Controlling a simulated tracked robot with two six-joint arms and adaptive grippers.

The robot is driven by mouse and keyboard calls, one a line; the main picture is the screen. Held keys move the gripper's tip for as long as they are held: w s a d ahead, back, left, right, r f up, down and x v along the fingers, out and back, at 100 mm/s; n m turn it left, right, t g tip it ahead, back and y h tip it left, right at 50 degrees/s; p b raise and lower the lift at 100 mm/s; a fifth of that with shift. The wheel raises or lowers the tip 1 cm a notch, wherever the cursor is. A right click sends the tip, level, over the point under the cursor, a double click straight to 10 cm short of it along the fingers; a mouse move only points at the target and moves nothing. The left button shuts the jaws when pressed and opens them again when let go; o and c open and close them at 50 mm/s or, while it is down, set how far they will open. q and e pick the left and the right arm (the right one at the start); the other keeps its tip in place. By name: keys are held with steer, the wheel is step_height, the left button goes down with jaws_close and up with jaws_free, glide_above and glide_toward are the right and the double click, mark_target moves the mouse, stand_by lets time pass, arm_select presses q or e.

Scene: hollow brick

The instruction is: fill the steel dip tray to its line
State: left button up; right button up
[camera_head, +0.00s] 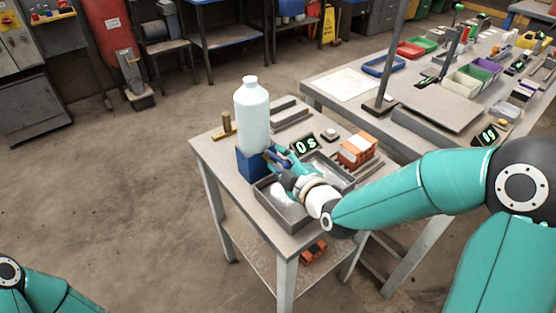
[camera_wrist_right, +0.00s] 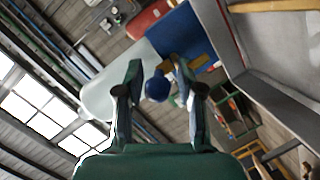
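The steel dip tray (camera_head: 272,208) stands at the front of the small table, partly hidden by my right arm. A pale, shiny patch shows on its floor; I cannot make out the line or a liquid level. A pale translucent bottle (camera_head: 252,112) stands upright in a blue holder (camera_head: 250,164) at the tray's left corner. My right gripper (camera_head: 277,158) is beside the holder, over the tray. In the right wrist view, its fingers (camera_wrist_right: 157,64) are apart, with a round blue knob (camera_wrist_right: 157,88) between them and gaps on both sides. My left gripper is out of view.
A display (camera_head: 304,144) reading "0s" stands behind the tray. An orange brick (camera_head: 357,150) lies right of it, and a brass-coloured piece (camera_head: 226,125) stands left of the bottle. A larger bench (camera_head: 440,105) with bins is at the right. The floor at left is clear.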

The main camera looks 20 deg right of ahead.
steer(key=shift+c, duration=0.3)
jaws_close()
steer(key=shift+f, duration=0.1)
steer(key=shift+f, duration=0.1)
stand_by(0.5)
